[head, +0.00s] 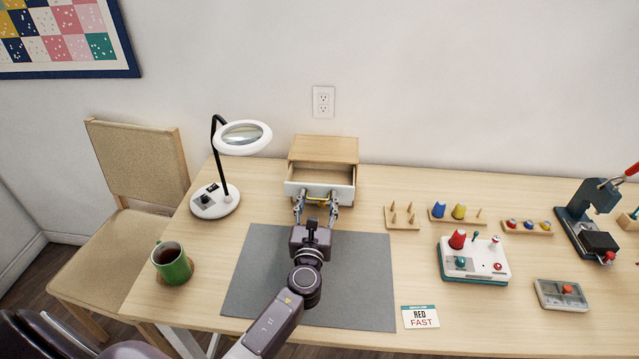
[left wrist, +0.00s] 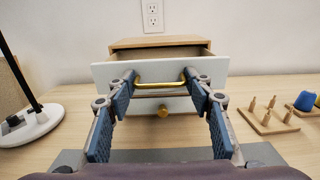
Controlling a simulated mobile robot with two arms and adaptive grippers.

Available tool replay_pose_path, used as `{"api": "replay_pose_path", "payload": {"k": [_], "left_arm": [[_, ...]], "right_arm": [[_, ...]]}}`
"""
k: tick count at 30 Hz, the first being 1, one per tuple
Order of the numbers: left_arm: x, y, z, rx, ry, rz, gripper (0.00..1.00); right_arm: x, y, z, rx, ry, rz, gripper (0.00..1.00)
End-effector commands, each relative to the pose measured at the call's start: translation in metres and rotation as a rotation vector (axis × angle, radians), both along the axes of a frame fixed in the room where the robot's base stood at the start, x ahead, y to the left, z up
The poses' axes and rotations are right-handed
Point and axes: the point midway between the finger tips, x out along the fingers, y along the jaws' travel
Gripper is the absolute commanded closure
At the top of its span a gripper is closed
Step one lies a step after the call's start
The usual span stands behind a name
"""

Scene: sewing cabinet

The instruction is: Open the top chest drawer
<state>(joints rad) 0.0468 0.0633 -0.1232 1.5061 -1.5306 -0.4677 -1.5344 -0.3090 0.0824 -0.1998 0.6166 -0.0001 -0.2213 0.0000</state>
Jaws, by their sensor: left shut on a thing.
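The small wooden chest (head: 323,144) stands at the back of the table against the wall. Its top drawer (head: 306,188) is pulled out, and its empty-looking inside shows in the head view. The pale drawer front (left wrist: 106,73) carries a gold bar handle (left wrist: 160,83). My left gripper (head: 317,204) is in front of the chest, shut on this handle, one finger at each end of the bar in the left wrist view (left wrist: 163,90). A lower drawer with a round gold knob (left wrist: 162,111) is beneath, partly hidden. My right gripper is not in view.
A magnifier lamp (head: 215,200) stands left of the chest, and a peg board (head: 402,222) stands close on the right. A grey mat (head: 365,280) lies in front under my arm. A green mug (head: 173,265) is at the left edge.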

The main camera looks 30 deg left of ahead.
Motion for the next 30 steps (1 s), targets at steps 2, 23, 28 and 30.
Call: {"api": "replay_pose_path", "payload": {"k": [2,23,28,30], "left_arm": [[-0.007,-0.003,0.007,0.005,-0.01,-0.002,0.96],[-0.012,-0.005,0.006,0.002,-0.01,-0.001,0.46],[-0.025,-0.01,0.005,0.003,-0.008,-0.003,0.46],[-0.037,-0.014,0.004,0.001,-0.007,-0.002,0.46]], "right_arm": [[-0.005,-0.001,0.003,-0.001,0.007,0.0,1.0],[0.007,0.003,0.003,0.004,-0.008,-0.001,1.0],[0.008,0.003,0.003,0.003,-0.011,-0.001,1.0],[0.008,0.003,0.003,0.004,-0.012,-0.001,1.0]]}}
